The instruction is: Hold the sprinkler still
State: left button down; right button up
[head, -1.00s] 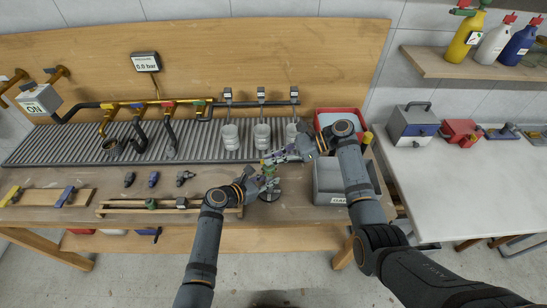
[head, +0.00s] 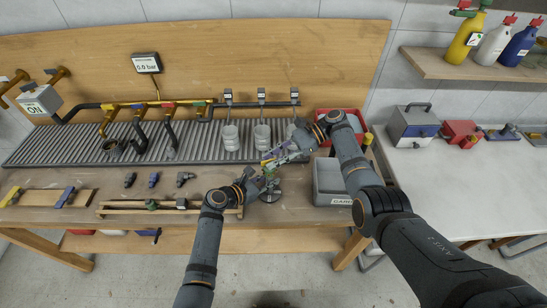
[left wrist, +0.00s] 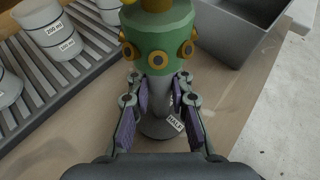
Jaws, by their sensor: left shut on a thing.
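The sprinkler (left wrist: 158,42) has a green faceted body with yellow-ringed nozzles, a yellow top and a grey stem on a round base with a "HALF" label. It stands upright on the workbench. In the head view the sprinkler (head: 270,185) is small and partly covered by my grippers. My left gripper (left wrist: 160,98) is shut on the grey stem, below the green body; it also shows in the head view (head: 257,184). My right gripper (head: 270,160) is at the sprinkler's top, reaching in from the right. Its fingers are too small to tell whether they are open.
A grey bin (head: 333,184) and a red bin (head: 349,115) stand right of the sprinkler. Measuring cups (head: 262,137) stand on the slatted drain (head: 195,150) behind it. A wooden rack (head: 120,208) lies to the left, with loose fittings (head: 153,179) behind it. The gauge (head: 147,62) reads 0.0 bar.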

jog(key=v, duration=0.7)
jog(key=shift+d, duration=0.25)
jog(key=shift+r, duration=0.1)
jog(key=shift+d+m, duration=0.1)
jog(key=shift+m, duration=0.2)
jog(key=c, duration=0.4)
jog(key=m, duration=0.2)
jog(key=s+d+f+m+y, duration=0.1)
jog(key=m, duration=0.1)
jog(key=d+f+m+t+y, duration=0.1)
jog(key=m, duration=0.2)
jog(key=shift+s+d+f, duration=0.25)
jog(key=shift+s, duration=0.15)
grip_shut()
jog(key=s+d+f+m+t+y, duration=0.1)
jog(key=s+d+m+t+y, duration=0.3)
jog(key=m, duration=0.9)
jog(key=w+a+g, duration=0.2)
jog(key=a, duration=0.8)
jog(key=shift+a+h, duration=0.2)
jog(key=shift+h, duration=0.2)
